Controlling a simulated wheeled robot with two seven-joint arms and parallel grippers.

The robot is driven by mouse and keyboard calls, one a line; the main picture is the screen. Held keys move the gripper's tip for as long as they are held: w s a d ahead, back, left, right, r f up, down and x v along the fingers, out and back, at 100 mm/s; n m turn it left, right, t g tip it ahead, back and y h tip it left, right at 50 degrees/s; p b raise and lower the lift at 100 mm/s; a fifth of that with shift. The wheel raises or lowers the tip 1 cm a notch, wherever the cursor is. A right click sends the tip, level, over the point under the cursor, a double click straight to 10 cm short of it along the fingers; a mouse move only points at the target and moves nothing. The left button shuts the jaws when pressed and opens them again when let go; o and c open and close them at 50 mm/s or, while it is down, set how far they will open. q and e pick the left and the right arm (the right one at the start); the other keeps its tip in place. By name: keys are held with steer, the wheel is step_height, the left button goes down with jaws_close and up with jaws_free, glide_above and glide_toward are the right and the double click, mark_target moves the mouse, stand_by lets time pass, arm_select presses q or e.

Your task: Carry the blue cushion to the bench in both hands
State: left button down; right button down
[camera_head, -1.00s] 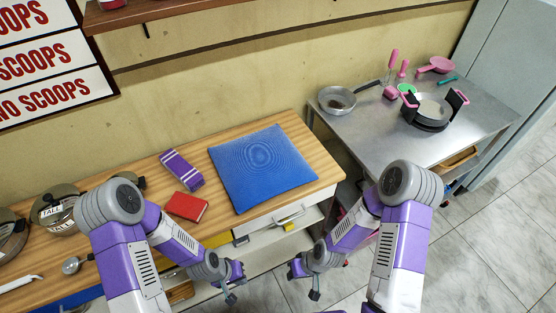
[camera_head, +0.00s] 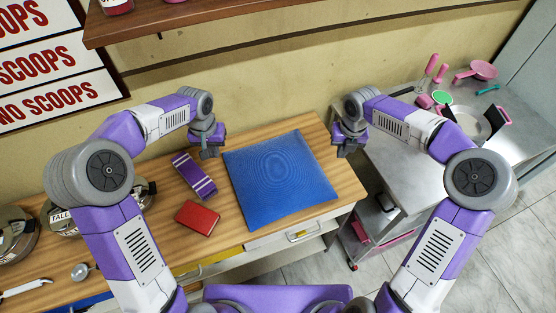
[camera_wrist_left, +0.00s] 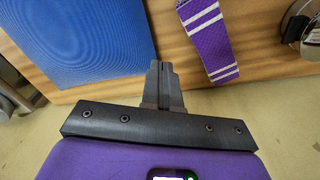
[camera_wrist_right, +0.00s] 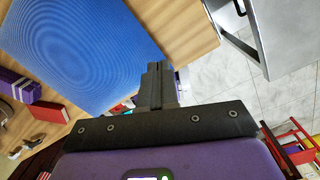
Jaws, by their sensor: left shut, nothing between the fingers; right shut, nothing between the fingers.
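The blue cushion (camera_head: 278,178) lies flat on the wooden counter top. It also shows in the left wrist view (camera_wrist_left: 85,35) and the right wrist view (camera_wrist_right: 80,45). My left gripper (camera_head: 209,152) is shut and empty, above the counter just beyond the cushion's far left corner. My right gripper (camera_head: 341,152) is shut and empty, off the cushion's right side near the counter's right end. Neither gripper touches the cushion. I cannot pick out a bench for certain; a metal table (camera_head: 405,165) stands at the right.
A purple striped cloth item (camera_head: 194,175) and a red book (camera_head: 197,217) lie left of the cushion. Lidded pots (camera_head: 62,215) stand further left. A pan (camera_head: 470,122) and pink utensils (camera_head: 432,66) sit on the metal table. A wall shelf (camera_head: 200,22) hangs above.

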arm_select(q)
steer(key=shift+w+a+r, duration=0.15)
steer(key=shift+a+r, duration=0.15)
steer(key=shift+r, duration=0.25)
arm_select(e)
steer(key=shift+w+d+r+n, duration=0.2)
steer(key=shift+d+r+n, duration=0.2)
steer(key=shift+r, duration=0.15)
steer(key=shift+s, duration=0.1)
